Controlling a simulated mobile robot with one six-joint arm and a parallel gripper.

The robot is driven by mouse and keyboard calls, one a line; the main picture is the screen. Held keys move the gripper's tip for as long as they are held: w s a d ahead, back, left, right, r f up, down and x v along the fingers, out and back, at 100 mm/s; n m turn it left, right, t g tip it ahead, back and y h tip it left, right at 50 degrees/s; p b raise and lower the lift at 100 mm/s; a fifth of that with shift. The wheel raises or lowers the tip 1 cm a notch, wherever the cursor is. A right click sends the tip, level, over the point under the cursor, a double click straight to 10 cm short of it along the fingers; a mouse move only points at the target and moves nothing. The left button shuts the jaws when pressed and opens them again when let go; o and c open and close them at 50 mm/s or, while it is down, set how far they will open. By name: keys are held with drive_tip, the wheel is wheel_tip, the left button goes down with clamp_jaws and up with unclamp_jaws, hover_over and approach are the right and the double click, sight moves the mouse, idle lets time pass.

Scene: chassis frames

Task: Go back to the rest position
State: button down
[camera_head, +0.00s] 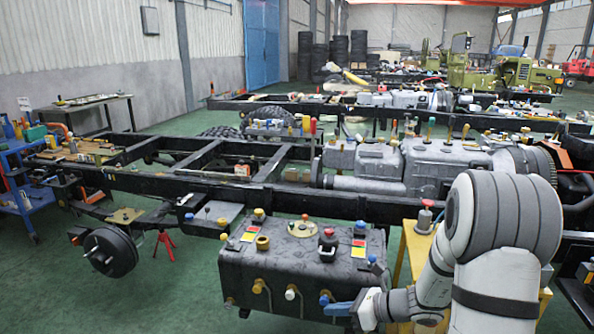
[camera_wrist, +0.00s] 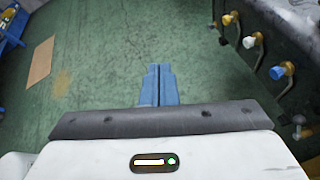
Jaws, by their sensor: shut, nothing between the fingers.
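My gripper (camera_wrist: 159,84) shows in the wrist view as two blue fingers shut together with nothing between them, over the green floor (camera_wrist: 110,60). In the head view my gripper (camera_head: 328,306) is low, in front of the dark tank (camera_head: 285,268). It points left, close to a blue-capped fitting on the tank's front face. I cannot tell whether it touches that fitting. My arm covers the right part of the head view and hides part of the chassis behind it.
The black chassis frame (camera_head: 200,190) runs behind the tank. Brass, white and blue fittings stick out from the tank. A yellow stand (camera_head: 418,245) is beside my arm. A blue cart (camera_head: 25,190) stands at left. The green floor at front left (camera_head: 60,290) is clear.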

drive_tip(key=s+a+r+n+g+h+p, duration=0.2)
drive_tip(key=s+r+n+g+h+p, duration=0.25)
drive_tip(key=s+r+n, duration=0.7)
drive_tip(key=s+d+r+n+t+h+p, duration=0.1)
drive_tip(key=s+d+r+n+h+p, duration=0.1)
drive_tip(key=s+r+n, duration=0.3)
drive_tip(key=s+d+r+n+t+h+p, duration=0.1)
drive_tip(key=s+d+r+n+h+p, duration=0.2)
drive_tip(key=n, duration=0.6)
wheel_tip(320, 180, up, 2)
drive_tip(key=shift+s+d+r+h, duration=0.2)
drive_tip(key=shift+s+d+h, duration=0.75)
drive_tip(key=shift+d+h, duration=0.3)
drive_tip(key=c, duration=2.1)
unclamp_jaws()
